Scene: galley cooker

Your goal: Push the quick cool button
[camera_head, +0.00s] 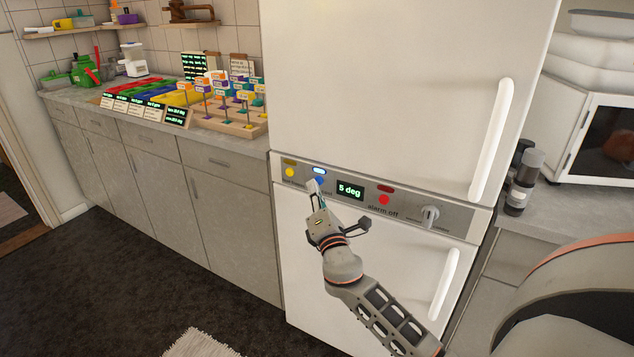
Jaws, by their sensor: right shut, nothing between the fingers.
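The blue button (320,180) sits on the grey control panel (456,214) between the upper and lower doors of a white fridge. The label below it is partly covered, with "cool" readable. A small lamp (320,170) above it glows pale blue-white. My right gripper (315,186) is shut and empty, with its fingertips at the blue button's lower left edge. They overlap it in the picture; I cannot tell whether they touch or press it. My left gripper is not in view.
The panel also has a yellow button (290,173), a display (350,191) reading "5 deg", a red button (384,199) marked "alarm off" and a knob (429,216). White handles (491,140) stick out from the doors. A cluttered counter (225,130) stands left.

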